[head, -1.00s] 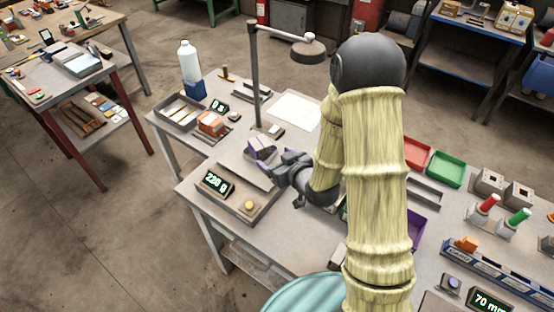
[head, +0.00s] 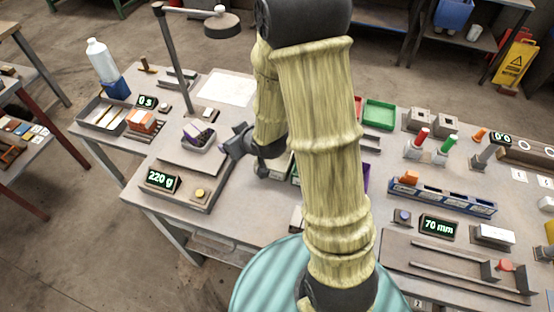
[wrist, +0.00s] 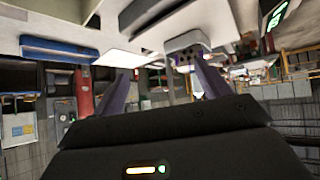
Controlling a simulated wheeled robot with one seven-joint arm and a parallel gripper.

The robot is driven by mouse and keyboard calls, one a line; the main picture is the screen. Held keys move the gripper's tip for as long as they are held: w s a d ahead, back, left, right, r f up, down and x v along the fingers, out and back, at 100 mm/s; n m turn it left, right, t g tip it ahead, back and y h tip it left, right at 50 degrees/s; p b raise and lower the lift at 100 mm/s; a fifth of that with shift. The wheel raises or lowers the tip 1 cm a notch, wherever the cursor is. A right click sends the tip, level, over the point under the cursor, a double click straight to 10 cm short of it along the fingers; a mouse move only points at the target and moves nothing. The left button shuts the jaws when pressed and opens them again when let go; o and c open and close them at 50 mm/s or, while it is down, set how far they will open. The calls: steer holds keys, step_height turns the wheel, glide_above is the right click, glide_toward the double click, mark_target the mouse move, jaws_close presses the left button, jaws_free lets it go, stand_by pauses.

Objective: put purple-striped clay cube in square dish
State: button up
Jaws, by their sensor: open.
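A small pale square dish (head: 206,148) stands on the plate of a weighing scale left of my arm in the head view. A purple-striped clay cube (head: 194,131) seems to sit in it, tilted; its fit is too small to tell. My gripper (head: 231,141) is just right of the dish, open and apart from it, with nothing seen between its fingers. In the wrist view, which looks upside down, the pale dish (wrist: 183,40) with dark purple on it shows beyond the spread fingers.
The scale display (head: 162,180) reads 220 g, with a yellow button (head: 200,194) beside it. A lamp post (head: 186,65) rises behind the scale. An orange-and-white block (head: 144,121) and a tray (head: 101,115) lie left. A green tray (head: 379,114) is right of my arm.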

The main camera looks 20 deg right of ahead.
steer(key=s+d+r+m+g+h, duration=0.1)
steer(key=s+d+r+m+g, duration=0.1)
steer(key=s, duration=0.5)
steer(key=s+d+r+m+g+h, duration=0.2)
steer(key=s+d+r+g, duration=0.1)
steer(key=s, duration=0.5)
steer(key=shift+d+r+g, duration=0.35)
steer(key=shift+d+g, duration=0.45)
steer(key=shift+d, duration=0.05)
